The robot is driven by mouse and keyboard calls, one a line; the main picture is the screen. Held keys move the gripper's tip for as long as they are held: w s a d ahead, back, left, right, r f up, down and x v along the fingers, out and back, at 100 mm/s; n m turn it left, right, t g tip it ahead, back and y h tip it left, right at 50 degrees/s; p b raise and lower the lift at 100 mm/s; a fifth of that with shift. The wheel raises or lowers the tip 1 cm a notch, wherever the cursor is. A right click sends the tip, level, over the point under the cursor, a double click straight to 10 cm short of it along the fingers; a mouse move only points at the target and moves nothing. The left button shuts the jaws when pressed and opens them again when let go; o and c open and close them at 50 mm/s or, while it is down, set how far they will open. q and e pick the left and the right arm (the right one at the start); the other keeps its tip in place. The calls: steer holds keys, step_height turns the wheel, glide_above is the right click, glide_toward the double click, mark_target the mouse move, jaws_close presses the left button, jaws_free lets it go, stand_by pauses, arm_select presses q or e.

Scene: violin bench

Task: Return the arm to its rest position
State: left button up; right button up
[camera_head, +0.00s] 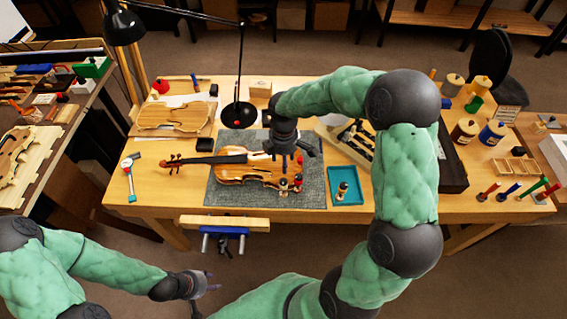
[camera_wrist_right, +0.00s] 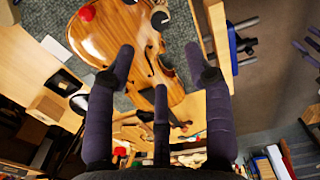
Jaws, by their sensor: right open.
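My right gripper (camera_head: 291,158) hangs above the violin body near the middle of the bench. In the right wrist view its fingers (camera_wrist_right: 160,66) are spread with nothing between them, and the violin (camera_wrist_right: 103,38) lies beyond. The violin (camera_head: 243,172) rests flat on a grey mat (camera_head: 222,197), neck to the left; my right gripper hides part of its body. Small clamps with red tops (camera_head: 298,183) stand at the violin's lower right edge. My left gripper (camera_head: 207,285) is low in front of the bench, clear of it; its finger opening is unclear.
A teal tray (camera_head: 345,199) with a small clamp stands right of the mat. A black lamp (camera_head: 238,115) stands behind the violin. A vise (camera_head: 224,231) juts from the front edge. Jars (camera_head: 492,132) and coloured-handled tools (camera_head: 509,192) occupy the right end.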

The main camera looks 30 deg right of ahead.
stand_by(0.5)
steer(key=s+a+f+m+y, duration=0.2)
steer(key=s+a+f+m, duration=0.1)
steer(key=a+f, duration=0.3)
steer(key=s+a+f+m+y, duration=0.1)
steer(key=s+a+f+m, duration=0.2)
steer(key=f, duration=0.5)
steer(key=s+a+f+m+y, duration=0.1)
steer(key=s+a+f+m, duration=0.6)
steer(key=s+f+m, duration=0.4)
steer(key=shift+n, duration=0.6)
steer(key=b+x, duration=0.6)
steer(key=b, duration=0.1)
steer(key=shift+d, duration=0.1)
steer(key=shift+o, duration=0.8)
steer(key=shift+w+f+b, duration=0.1)
steer(key=shift+f+b, duration=0.05)
steer(key=shift+b, duration=0.25)
